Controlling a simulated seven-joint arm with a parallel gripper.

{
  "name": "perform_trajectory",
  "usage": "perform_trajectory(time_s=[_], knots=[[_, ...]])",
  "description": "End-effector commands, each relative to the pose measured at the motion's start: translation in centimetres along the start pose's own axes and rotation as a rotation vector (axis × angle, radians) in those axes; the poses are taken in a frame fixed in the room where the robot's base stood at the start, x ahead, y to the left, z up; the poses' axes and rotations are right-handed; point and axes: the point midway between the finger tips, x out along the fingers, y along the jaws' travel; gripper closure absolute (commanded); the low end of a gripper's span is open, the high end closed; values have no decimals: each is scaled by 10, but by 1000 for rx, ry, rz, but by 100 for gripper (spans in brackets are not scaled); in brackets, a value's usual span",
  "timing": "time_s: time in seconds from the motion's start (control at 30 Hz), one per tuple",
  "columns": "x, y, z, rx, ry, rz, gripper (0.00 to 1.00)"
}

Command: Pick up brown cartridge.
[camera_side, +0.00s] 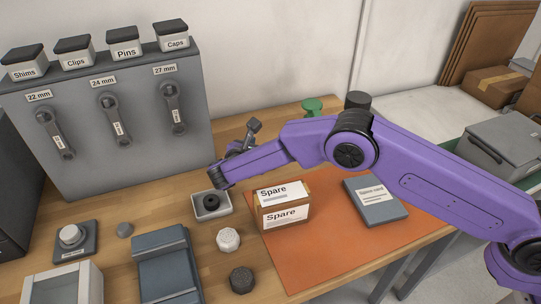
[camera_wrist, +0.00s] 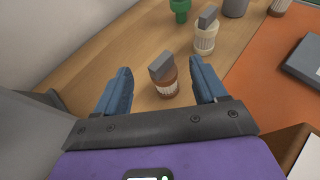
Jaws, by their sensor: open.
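In the wrist view the brown cartridge (camera_wrist: 168,86) stands on the wooden table, with a grey slab-like top and a pale ribbed label. My gripper (camera_wrist: 161,70) is open, with one blue finger to the left of the cartridge and one to the right. In this view the cartridge appears between the fingers, with a visible gap on each side. I cannot tell how far the fingertips are above the table. In the side view my purple arm reaches to the back of the table; the cartridge and the fingers cannot be made out there.
A cream cartridge (camera_wrist: 205,37) with a grey top stands just beyond the brown one. A green object (camera_wrist: 180,9) and a grey cylinder (camera_wrist: 235,6) stand farther back. A Spare box (camera_side: 284,215) and grey booklet (camera_side: 375,201) lie near my arm. A tool panel (camera_side: 90,150) stands left.

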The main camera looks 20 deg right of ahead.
Motion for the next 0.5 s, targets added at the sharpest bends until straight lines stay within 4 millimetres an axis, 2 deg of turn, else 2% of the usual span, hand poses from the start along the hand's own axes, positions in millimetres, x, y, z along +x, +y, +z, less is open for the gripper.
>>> perform_trajectory(time_s=[0.1, 0.23, 0.5], knots=[[9, -1, -20, -2, 0, -2, 29], [14, 0, -34, -1, 0, -1, 29], [23, 0, -42, 2, 1, -2, 29]])
